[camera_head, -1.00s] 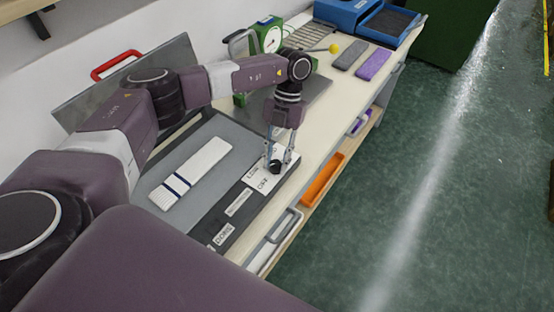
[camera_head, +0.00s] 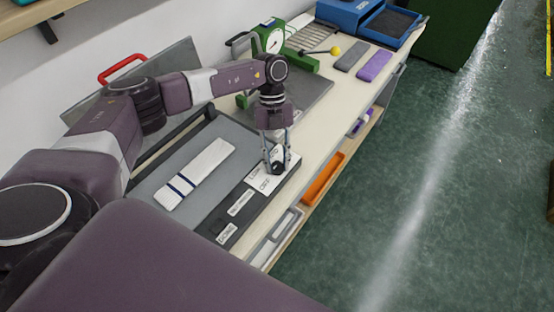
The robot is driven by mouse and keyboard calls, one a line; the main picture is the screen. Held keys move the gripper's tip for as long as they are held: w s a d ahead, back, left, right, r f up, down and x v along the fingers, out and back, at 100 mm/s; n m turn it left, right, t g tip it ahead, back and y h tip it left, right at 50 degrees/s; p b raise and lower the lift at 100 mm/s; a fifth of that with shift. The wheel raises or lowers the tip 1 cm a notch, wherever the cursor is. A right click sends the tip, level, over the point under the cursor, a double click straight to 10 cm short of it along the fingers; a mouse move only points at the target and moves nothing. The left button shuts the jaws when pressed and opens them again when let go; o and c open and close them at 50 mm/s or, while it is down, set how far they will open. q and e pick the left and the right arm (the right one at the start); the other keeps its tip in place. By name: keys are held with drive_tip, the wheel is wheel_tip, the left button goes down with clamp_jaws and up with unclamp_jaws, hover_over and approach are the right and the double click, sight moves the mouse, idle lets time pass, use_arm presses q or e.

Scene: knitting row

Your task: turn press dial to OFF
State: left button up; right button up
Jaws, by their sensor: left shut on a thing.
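The press (camera_head: 222,133) is a grey flat bed with a dark front strip, and its lid (camera_head: 185,68) with a red handle stands raised at the back. The black round dial (camera_head: 278,168) sits on the strip's right end, beside white labels (camera_head: 262,177). The label lettering is too small to read surely. My left gripper (camera_head: 277,164) points down over the dial, shut on it, with a finger on each side. The fingers partly hide the dial, so its setting cannot be told. My right gripper is not in view.
A white knitted piece with blue stripes (camera_head: 205,168) lies on the press bed. Beyond stand a green dial gauge (camera_head: 270,38), grey and purple blocks (camera_head: 374,66) and a blue box (camera_head: 345,12). An orange tray (camera_head: 323,180) sits on the lower shelf. Green floor at right is clear.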

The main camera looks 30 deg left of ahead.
use_arm(q)
drive_tip(key=shift+w+r, duration=0.1)
drive_tip(key=o, duration=1.1)
drive_tip(key=v, duration=1.2)
